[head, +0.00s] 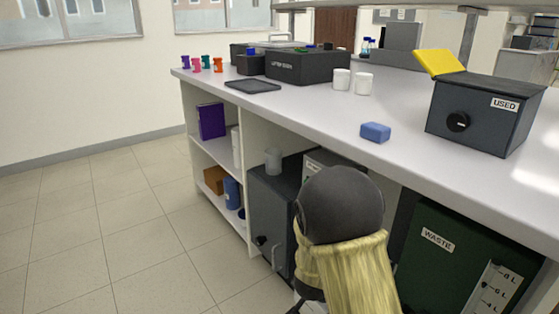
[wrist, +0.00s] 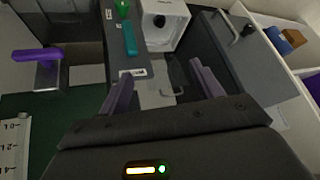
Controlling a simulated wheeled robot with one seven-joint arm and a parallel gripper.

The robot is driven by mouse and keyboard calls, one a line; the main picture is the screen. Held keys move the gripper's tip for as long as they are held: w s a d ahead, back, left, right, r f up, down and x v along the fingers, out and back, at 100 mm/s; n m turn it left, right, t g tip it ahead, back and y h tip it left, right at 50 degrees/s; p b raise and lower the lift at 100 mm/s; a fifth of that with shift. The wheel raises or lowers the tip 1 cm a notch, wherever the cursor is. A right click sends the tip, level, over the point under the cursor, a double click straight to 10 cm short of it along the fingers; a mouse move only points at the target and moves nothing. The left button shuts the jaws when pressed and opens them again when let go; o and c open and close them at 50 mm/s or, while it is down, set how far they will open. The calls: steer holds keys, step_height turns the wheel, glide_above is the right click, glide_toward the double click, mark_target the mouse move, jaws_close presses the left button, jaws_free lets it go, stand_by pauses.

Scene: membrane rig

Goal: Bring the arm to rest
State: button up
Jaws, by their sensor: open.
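My arm shows in the head view as a dark rounded joint above a pale yellow sleeve, in front of the bench's lower shelves. My gripper (wrist: 161,68) shows in the wrist view with its two purple-grey fingers wide apart and nothing between them. Beyond the fingers are a grey cabinet front and a pale surface with a small handle. I cannot tell whether the fingers are clear of these surfaces. The fingers cannot be made out in the head view.
The tiled floor at left is clear.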

steer(key=s+d+r+n+g+y+p, duration=0.1)
steer(key=s+d+r+n+g+p, duration=0.2)
steer(key=s+r, duration=0.65)
steer(key=s+d+r+n+g+y+p, duration=0.1)
steer(key=s+d+r+n+p, duration=0.15)
steer(key=s+r+p, duration=0.45)
steer(key=w+p+v, duration=0.2)
steer(key=p+v, duration=0.9)
steer(key=v, duration=0.2)
steer(key=w+r+p+v, duration=0.1)
steer(key=w+p+v, duration=0.2)
steer(key=p+v, duration=0.9)
steer(key=w+p+v, duration=0.2)
steer(key=p+v, duration=1)
steer(key=v, duration=0.2)
steer(key=shift+w+a+r, duration=0.2)
steer(key=shift+w+r, duration=0.15)
steer(key=shift+r, duration=0.2)
steer(key=shift+n, duration=0.25)
